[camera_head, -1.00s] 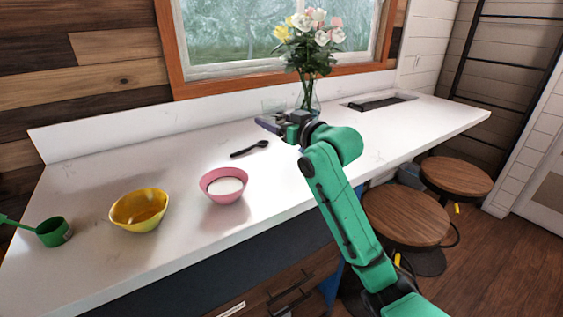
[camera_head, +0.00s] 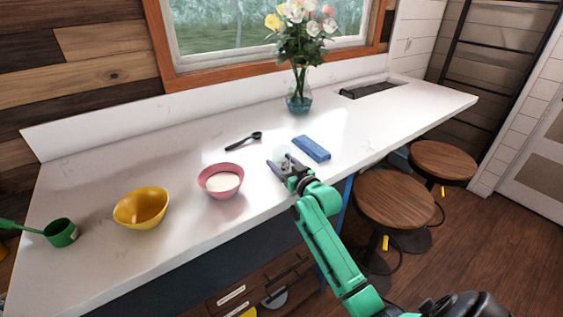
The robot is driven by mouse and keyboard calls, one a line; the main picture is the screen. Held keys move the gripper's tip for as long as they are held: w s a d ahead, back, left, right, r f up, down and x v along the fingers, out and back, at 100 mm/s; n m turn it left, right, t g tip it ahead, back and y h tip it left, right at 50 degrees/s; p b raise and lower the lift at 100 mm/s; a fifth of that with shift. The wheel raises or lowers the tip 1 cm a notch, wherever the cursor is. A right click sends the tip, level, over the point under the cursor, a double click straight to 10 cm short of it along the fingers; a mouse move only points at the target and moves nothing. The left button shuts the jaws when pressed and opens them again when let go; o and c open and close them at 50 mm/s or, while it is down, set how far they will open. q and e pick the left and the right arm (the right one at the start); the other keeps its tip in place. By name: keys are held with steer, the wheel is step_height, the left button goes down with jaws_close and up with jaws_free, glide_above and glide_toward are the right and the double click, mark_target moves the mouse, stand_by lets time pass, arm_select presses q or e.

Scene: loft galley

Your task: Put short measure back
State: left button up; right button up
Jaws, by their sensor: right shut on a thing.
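My right gripper (camera_head: 279,168) is over the front part of the counter, right of the pink bowl. It is shut on a small clear cup (camera_head: 285,160), probably the short measure, which looks pale and see-through. Its lower part is partly hidden by the jaws, and I cannot tell whether it touches the counter. A green measuring cup with a long handle (camera_head: 62,233) stands at the far left. My left gripper is not in view.
A pink bowl with white contents (camera_head: 221,193), a yellow bowl (camera_head: 141,222), a black spoon (camera_head: 243,141) and a blue block (camera_head: 311,149) are on the white counter (camera_head: 390,125). A flower vase (camera_head: 299,103) stands behind. Two stools (camera_head: 397,198) are at right.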

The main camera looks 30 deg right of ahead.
steer(key=shift+f, duration=0.4)
steer(key=o, duration=1.5)
steer(key=shift+r, duration=0.15)
steer(key=shift+s, duration=0.2)
steer(key=s+b, duration=0.1)
steer(key=s, duration=0.6)
steer(key=s+b, duration=0.1)
steer(key=s, duration=0.3)
steer(key=shift+s+a+r+b, duration=0.1)
steer(key=shift+s+r+b, duration=0.2)
